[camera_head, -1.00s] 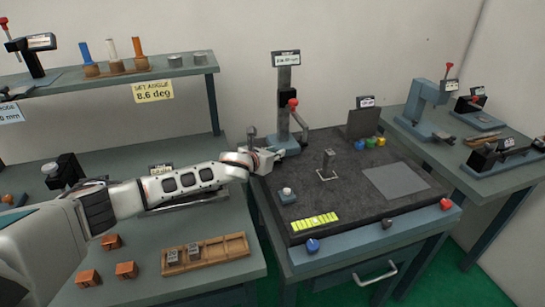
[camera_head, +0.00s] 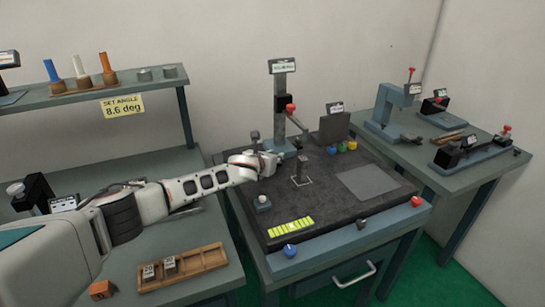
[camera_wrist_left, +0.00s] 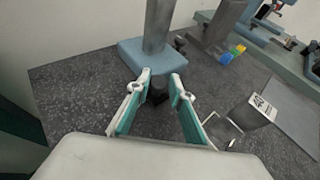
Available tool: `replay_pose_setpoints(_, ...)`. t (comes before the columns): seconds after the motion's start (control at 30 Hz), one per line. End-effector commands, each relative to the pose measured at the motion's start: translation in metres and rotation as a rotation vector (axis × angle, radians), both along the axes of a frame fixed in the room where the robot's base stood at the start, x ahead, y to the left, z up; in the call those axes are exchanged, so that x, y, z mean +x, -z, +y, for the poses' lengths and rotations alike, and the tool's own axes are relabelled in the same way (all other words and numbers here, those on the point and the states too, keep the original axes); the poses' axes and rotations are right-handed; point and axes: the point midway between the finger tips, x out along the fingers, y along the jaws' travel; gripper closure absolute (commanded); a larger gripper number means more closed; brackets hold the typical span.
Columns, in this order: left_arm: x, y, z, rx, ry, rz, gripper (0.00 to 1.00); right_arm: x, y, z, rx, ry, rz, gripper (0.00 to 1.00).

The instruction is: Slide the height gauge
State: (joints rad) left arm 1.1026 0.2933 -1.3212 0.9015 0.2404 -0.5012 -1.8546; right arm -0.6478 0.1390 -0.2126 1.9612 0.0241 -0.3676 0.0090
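The height gauge (camera_head: 281,110) stands upright at the back left of the dark surface plate (camera_head: 330,205). It has a blue-grey base, a tall grey column, a red knob and a label on top. In the left wrist view its base (camera_wrist_left: 140,52) lies just beyond my fingers. My left gripper (camera_head: 277,163) is low in front of the base. In the left wrist view its fingertips (camera_wrist_left: 159,82) close on both sides of a short dark post (camera_wrist_left: 158,94) at the base's near side. My right gripper is out of view.
A small upright block (camera_head: 300,168) stands to the right of my gripper. A white-topped button (camera_head: 262,202) is in front.

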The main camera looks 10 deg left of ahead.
Motion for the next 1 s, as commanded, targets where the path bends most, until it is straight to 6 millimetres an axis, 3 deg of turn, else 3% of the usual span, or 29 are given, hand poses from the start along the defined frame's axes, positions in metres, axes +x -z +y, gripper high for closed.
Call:
replay_pose_setpoints(0.57, -0.006, -0.003, 0.000, -0.002, 0.002, -0.001, 0.64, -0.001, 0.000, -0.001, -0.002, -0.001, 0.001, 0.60)
replay_pose_setpoints(1.0, -0.051, -0.022, 0.008, -0.003, 0.004, -0.001, 0.64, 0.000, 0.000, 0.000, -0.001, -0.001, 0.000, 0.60)
